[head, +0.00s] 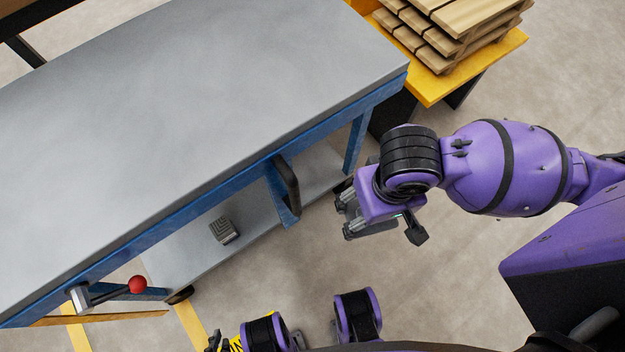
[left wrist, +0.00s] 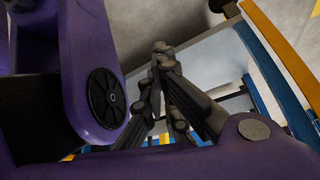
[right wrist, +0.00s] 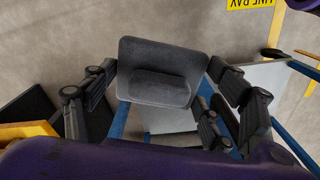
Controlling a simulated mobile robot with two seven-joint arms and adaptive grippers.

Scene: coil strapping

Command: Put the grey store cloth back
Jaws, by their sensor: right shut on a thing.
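The grey cloth (right wrist: 155,65) shows in the right wrist view as a dark grey, rounded rectangular pad with a raised ridge. It lies between the fingers of my right gripper (right wrist: 165,100), which is shut on it. In the head view my right gripper (head: 370,222) hangs in front of the bench, over the floor, right of the lower shelf. The cloth is hard to make out there. My left gripper (left wrist: 165,65) looks shut and empty in the left wrist view, its fingers close together.
A blue-framed bench with a grey top (head: 200,110) fills the left. A small ribbed grey block (head: 223,230) sits on its lower shelf (head: 190,262). A red-knobbed lever (head: 137,284) sticks out at the front. Stacked wooden pallets (head: 450,30) stand on a yellow platform (head: 490,70).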

